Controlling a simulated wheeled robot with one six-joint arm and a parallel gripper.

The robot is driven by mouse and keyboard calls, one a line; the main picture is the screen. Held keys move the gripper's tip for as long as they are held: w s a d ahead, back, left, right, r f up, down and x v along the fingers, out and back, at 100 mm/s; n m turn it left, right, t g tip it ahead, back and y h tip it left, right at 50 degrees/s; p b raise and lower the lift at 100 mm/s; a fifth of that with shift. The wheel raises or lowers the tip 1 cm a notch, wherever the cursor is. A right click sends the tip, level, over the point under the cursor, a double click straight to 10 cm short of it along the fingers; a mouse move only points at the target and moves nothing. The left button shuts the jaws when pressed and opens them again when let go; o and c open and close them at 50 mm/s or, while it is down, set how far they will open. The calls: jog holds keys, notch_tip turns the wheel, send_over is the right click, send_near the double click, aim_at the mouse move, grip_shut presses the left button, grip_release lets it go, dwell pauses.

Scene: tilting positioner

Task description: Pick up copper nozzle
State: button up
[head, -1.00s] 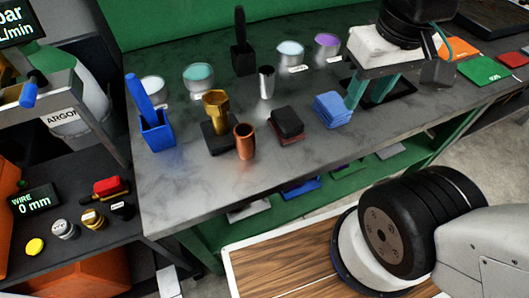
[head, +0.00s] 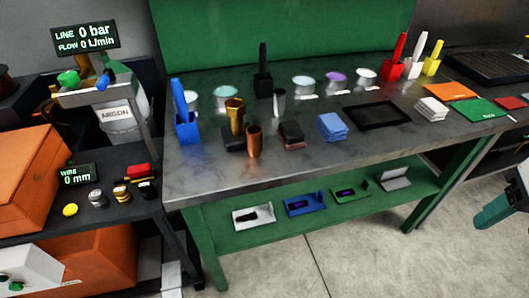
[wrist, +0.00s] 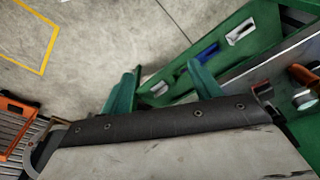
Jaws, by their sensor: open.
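The copper nozzle (head: 254,141) is a small copper-coloured cylinder standing upright near the front edge of the grey workbench (head: 330,160), left of its middle. Just behind it, a brass nozzle (head: 236,114) stands on a dark block, and a silver nozzle (head: 279,101) stands further back. My gripper (head: 497,212) shows at the right edge of the head view, off the front of the bench and far from the copper nozzle. In the wrist view its two teal fingers (wrist: 162,84) are wide apart with nothing between them.
A blue holder (head: 187,128) stands left of the nozzles. Dark and brown pads (head: 291,134) and blue cloths (head: 332,126) lie to the right. A green lower shelf (head: 325,214) bears several small trays. A cart with an orange box (head: 30,165) stands left. The floor (head: 350,262) in front is clear.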

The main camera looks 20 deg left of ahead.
jog(key=w+a+f+n+t+y, duration=0.1)
jog(key=w+a+f+n+t, duration=0.25)
jog(key=w+a, duration=0.6)
jog(key=n+t+y, duration=0.3)
jog(key=t+y, duration=0.1)
jog(key=y, duration=0.1)
send_near(258, 142)
jog(key=w+d+f, duration=0.2)
jog(key=w+d, duration=0.3)
jog(key=d, duration=0.3)
jog(key=a+f+y, duration=0.1)
jog(key=a, duration=0.2)
jog(key=s+a+n+t+y, duration=0.1)
jog(key=a, duration=0.2)
jog(key=s+a+f+n+y, duration=0.1)
jog(key=a+y, duration=0.1)
jog(key=a, duration=0.1)
jog(key=shift+s+a+f+t, duration=0.2)
jog(key=shift+a+f+t, duration=0.05)
jog(key=shift+a+f, duration=0.1)
jog(key=x, duration=0.7)
jog(key=shift+w+d, duration=0.15)
jog(key=shift+w, duration=0.25)
jog(key=shift+r, duration=0.1)
jog(key=c, duration=1.2)
